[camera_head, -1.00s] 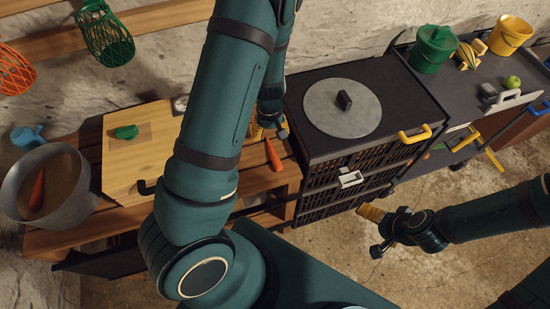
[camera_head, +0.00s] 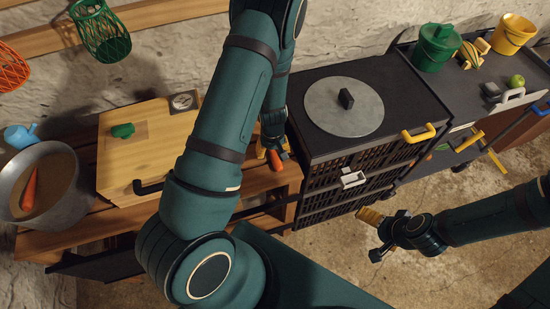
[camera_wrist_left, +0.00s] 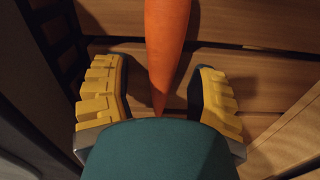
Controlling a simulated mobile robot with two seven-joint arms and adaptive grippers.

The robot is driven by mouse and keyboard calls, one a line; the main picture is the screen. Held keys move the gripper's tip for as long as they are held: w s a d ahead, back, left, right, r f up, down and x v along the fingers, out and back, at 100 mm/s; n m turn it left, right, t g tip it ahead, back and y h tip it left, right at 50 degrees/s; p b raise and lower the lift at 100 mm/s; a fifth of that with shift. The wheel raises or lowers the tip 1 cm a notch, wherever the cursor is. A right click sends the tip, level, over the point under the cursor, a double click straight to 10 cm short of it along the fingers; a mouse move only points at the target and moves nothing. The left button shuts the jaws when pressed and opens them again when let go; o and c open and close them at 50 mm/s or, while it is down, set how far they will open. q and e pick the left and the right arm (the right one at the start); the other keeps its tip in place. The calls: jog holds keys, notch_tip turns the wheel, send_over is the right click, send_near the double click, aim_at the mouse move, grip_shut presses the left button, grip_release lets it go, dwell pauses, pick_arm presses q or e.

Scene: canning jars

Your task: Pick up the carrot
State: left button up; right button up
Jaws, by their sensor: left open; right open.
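An orange carrot (camera_head: 275,160) lies on the wooden bench beside the dark cabinet. In the left wrist view the carrot (camera_wrist_left: 166,45) runs down from the top edge, and its tip lies between my open left fingers (camera_wrist_left: 158,100). The yellow pads stand apart on either side of it, with a gap on both sides. In the head view my left gripper (camera_head: 268,152) is over the carrot and partly hides it. A second carrot (camera_head: 30,188) is in the metal pot at the left. My right gripper (camera_head: 372,232) is open and empty above the floor.
The metal pot (camera_head: 72,208) and a cutting board (camera_head: 112,180) with a green pepper (camera_head: 122,130) are left of my left arm. The dark cabinet (camera_head: 312,92) with a round lid stands close on the carrot's right.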

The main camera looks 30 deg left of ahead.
pick_arm(q)
jog(key=c, duration=1)
jog(key=shift+r, duration=0.1)
